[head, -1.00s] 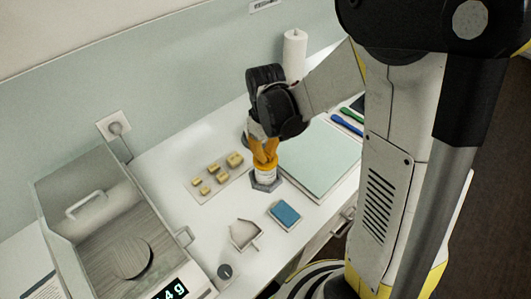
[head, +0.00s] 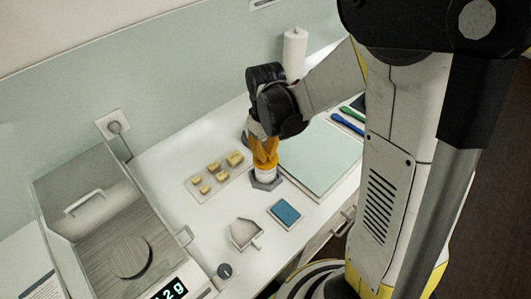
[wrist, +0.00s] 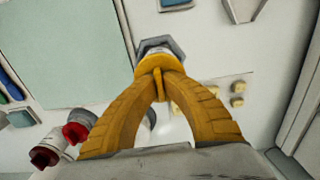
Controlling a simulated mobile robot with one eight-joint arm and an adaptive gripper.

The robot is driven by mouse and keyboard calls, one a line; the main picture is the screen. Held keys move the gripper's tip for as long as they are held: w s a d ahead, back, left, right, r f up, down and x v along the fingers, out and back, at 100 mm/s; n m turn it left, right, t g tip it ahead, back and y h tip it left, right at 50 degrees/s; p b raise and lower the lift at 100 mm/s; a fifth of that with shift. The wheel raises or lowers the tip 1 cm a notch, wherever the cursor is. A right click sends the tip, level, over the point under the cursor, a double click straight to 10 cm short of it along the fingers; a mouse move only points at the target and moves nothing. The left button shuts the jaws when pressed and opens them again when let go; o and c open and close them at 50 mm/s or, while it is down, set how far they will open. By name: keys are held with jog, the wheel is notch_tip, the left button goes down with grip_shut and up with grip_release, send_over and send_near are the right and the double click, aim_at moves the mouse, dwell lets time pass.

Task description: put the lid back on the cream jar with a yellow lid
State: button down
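The cream jar (head: 265,173) stands upright in a grey hexagonal holder (head: 267,184) on the white bench, with a white body. The yellow lid (wrist: 153,59) is at the top of the jar, under my fingertips in the wrist view. My gripper (head: 264,160) points down over the jar. Its yellow fingers (wrist: 159,78) come together at the lid and look shut on its middle. The fingers cover much of the lid, so I cannot tell whether it sits fully down on the jar.
A card with several yellowish blocks (head: 219,173) lies left of the jar. A pale green mat (head: 320,158) lies right. A blue pad (head: 286,213) and white scoop (head: 244,233) are in front. A balance box (head: 62,185) stands left. Red-topped containers (wrist: 77,131) show in the wrist view.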

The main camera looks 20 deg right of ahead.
jog(key=shift+f+b, duration=0.6)
jog(key=shift+b, duration=0.3)
dwell(1.5)
jog(key=c, duration=1)
grip_release()
jog(key=shift+r, duration=0.1)
jog(key=shift+r+p, duration=1.65)
jog(key=shift+r, duration=0.6)
grip_shut()
